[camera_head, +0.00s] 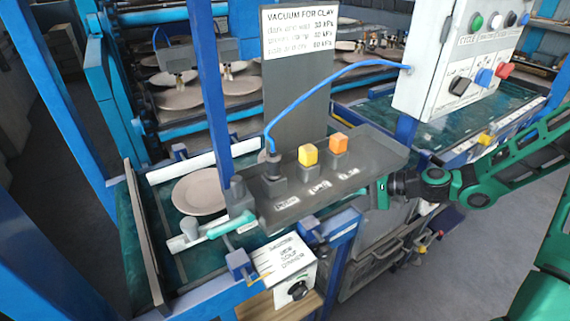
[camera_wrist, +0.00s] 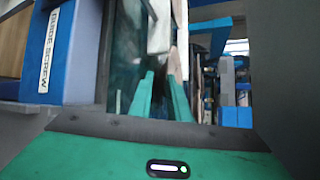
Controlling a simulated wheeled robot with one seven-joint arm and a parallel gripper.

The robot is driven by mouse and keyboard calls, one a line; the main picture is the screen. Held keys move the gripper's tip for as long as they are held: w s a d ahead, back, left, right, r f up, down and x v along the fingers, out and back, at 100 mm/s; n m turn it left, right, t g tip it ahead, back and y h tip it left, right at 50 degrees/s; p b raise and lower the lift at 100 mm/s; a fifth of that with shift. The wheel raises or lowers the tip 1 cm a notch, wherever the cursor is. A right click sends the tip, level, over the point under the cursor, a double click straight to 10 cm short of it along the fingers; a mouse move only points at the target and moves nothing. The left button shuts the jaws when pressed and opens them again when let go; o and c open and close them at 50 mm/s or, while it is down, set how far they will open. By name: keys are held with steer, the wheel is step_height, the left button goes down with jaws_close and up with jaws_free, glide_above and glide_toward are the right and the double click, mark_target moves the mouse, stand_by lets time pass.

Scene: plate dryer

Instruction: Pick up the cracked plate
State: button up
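A pale round plate (camera_head: 200,192) lies on the green belt (camera_head: 165,178) at the left in the head view. I cannot make out a crack on it at this size. More plates (camera_head: 182,97) lie on the racks behind. In the wrist view the two green fingers of my gripper (camera_wrist: 161,80) stand apart with nothing clearly held. A pale edge lies just beyond the right finger; I cannot tell whether it is a plate.
The grey shelf (camera_head: 370,152) bears yellow and orange knobs and a blue hose (camera_head: 310,95). A white control box (camera_head: 450,60) stands at the right. Blue posts (camera_head: 210,80) flank the belt. A white box with a dial (camera_head: 285,262) sits at the front. The floor at lower right is clear.

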steer(key=a, duration=0.1)
steer(key=w+a, duration=0.1)
steer(key=a, duration=0.2)
steer(key=shift+w, duration=0.4)
steer(key=x, duration=0.6)
steer(key=shift+r, duration=0.15)
steer(key=shift+c, duration=0.2)
jaws_close()
